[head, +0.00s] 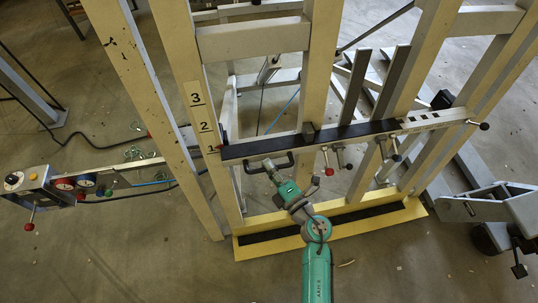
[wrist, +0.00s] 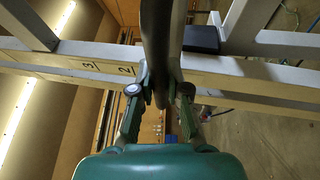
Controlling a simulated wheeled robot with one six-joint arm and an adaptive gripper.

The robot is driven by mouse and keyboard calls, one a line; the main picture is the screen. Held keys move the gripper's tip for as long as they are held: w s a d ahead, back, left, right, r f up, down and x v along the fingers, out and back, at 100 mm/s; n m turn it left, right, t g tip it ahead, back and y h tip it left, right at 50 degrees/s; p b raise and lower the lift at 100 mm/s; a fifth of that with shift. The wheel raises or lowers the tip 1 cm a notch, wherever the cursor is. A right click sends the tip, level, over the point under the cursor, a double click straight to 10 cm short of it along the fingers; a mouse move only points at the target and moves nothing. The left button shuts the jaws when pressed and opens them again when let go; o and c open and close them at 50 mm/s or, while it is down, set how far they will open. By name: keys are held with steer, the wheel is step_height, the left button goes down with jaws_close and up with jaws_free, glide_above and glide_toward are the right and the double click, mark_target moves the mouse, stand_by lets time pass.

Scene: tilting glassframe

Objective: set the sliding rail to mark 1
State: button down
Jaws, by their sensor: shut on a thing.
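The sliding rail (head: 262,148) is a long dark and silver bar lying across the yellow uprights. Its left end, with a small red tip, is beside the numbered post (head: 212,170), just below mark 2 (head: 205,127); mark 3 (head: 195,99) is higher. My gripper (head: 270,166) is shut on this handle. In the wrist view the dark handle (wrist: 158,45) runs between the fingers of my gripper (wrist: 160,88), with marks 3 and 2 on the post left of it.
Several small levers with red and black knobs (head: 340,160) hang below the rail, right of my gripper. A control box (head: 38,190) with gauges sits on an arm at the left. A yellow base beam (head: 340,222) crosses below. Grey machine parts (head: 510,208) stand at the right.

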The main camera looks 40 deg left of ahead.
step_height(320, 180, down, 3)
steer(key=shift+s+d+r, duration=0.1)
steer(key=shift+d, duration=0.05)
steer(key=c, duration=1.1)
jaws_free()
steer(key=shift+c, duration=0.2)
steer(key=v, duration=1.2)
steer(key=shift+d, duration=0.1)
